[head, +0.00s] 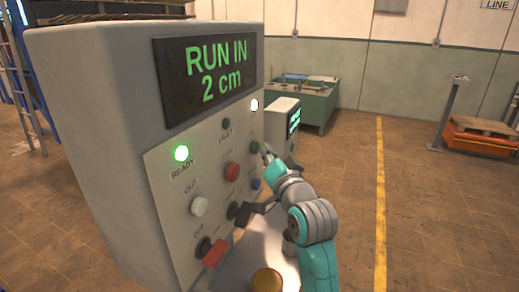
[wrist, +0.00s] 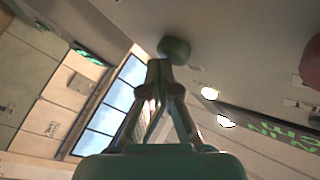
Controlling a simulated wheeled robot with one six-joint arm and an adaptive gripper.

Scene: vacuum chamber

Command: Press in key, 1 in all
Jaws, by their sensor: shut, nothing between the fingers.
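The control panel (head: 165,190) on a grey cabinet carries several buttons and knobs. A green button (head: 255,147) is at its upper right; it also shows in the wrist view (wrist: 175,49). My gripper (head: 267,153) is shut and empty, its fingertips right at the green button. In the wrist view the fingertips (wrist: 160,64) overlap the button's edge; I cannot tell whether they touch it. A red button (head: 231,171), a white button (head: 199,206) and a blue button (head: 255,184) sit nearby. No label reads "key" clearly.
The display (head: 207,72) reads "RUN IN 2 cm". A green READY lamp (head: 181,153) and a white lamp (head: 254,105) are lit. A red square piece (head: 215,254) and dark knobs (head: 239,213) sit low on the panel.

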